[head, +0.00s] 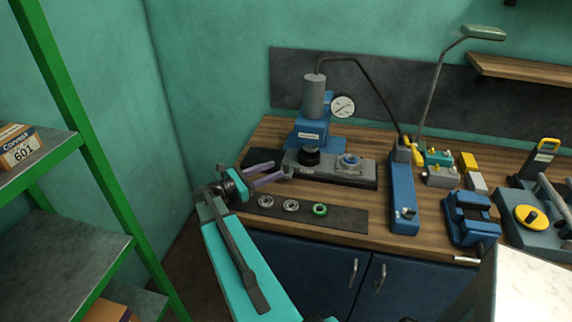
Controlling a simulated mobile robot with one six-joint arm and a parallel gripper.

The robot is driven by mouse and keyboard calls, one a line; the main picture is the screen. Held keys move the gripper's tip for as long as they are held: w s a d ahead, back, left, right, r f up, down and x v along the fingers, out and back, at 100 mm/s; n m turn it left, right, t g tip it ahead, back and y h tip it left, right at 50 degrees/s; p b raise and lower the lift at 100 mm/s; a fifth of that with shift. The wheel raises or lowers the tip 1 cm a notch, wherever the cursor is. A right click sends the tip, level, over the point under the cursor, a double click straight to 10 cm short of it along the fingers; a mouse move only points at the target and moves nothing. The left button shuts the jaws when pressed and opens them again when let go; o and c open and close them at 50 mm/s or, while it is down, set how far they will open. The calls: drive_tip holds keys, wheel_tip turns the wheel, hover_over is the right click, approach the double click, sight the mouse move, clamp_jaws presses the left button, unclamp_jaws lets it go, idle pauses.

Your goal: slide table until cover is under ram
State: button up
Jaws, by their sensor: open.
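The blue press (312,130) stands at the back of the bench, with a grey cylinder (313,97) on top. A dark round piece (309,156), seemingly the ram end, sits below its head. The grey sliding table (330,172) lies under the press and extends to the right. The cover (350,162), a small grey-blue round part, sits on the table's right part, to the right of the ram and not under it. My gripper (279,169) is open and empty at the table's left end; whether its fingers touch the table cannot be told.
A dark mat (342,221) in front holds two metal rings and a green ring (320,210). A blue hand pump (402,190) stands right of the table, its hose running to the press. A blue vise (470,217) is farther right. Green shelving (75,140) stands left.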

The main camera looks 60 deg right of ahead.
sight(286, 172)
drive_tip(key=shift+p+x, duration=1)
drive_tip(key=shift+x, duration=2.35)
